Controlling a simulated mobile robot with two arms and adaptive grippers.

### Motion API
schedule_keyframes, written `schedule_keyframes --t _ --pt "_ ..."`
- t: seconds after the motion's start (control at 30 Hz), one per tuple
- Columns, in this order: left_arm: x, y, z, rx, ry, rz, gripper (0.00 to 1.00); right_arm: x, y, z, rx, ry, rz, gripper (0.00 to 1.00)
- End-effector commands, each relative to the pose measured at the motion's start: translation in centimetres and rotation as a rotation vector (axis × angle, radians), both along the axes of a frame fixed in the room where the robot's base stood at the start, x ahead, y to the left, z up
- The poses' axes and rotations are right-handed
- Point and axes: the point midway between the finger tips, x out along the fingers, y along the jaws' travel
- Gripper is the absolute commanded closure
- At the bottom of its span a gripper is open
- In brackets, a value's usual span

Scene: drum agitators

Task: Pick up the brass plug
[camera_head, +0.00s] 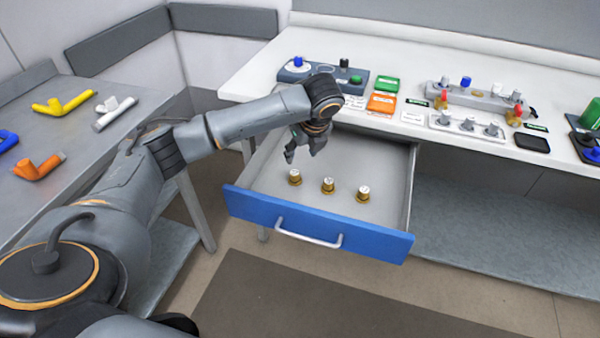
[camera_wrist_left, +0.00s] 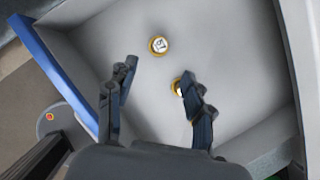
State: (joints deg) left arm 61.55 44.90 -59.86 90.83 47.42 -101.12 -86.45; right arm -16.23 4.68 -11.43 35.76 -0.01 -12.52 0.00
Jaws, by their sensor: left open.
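Three brass plugs with pale, marked tops stand in the open drawer: a left one (camera_head: 294,177), a middle one (camera_head: 328,185) and a right one (camera_head: 363,194). My left gripper (camera_head: 304,149) is open and empty above the drawer, a little behind and above the left plug. In the left wrist view, one plug (camera_wrist_left: 158,45) lies beyond the spread fingers (camera_wrist_left: 159,70). Another plug (camera_wrist_left: 177,88) is partly covered by the right-hand finger. The third plug cannot be made out there. My right gripper is not in view.
The drawer (camera_head: 400,240) has a blue front and a pale handle (camera_head: 308,238); its floor around the plugs is clear. The white counter (camera_head: 440,60) above carries a grey control box (camera_head: 320,78) and several fittings. A side table (camera_head: 80,150) at left holds coloured pipe pieces.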

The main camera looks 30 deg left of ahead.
Motion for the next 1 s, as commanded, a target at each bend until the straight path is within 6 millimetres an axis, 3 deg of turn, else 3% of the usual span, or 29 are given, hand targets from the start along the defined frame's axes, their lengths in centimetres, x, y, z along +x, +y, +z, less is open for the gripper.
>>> schedule_keyframes --t 0.1,0.3,0.53,0.8,1.0 --pt "0.4 0.9 -2.6 0.002 0.005 0.003 0.48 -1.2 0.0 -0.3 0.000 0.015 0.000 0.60" --pt "1.1 1.9 -5.6 0.002 0.003 0.002 0.48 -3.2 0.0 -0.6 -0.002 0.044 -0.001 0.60" --pt "1.5 2.3 -7.1 0.000 0.001 0.000 0.48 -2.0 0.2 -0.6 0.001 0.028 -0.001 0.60" --pt "2.4 3.3 -10.8 0.001 0.003 0.001 0.48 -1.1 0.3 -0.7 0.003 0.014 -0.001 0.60" --pt "2.6 3.5 -11.4 0.002 0.001 -0.001 0.48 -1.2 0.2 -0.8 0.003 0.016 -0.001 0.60"
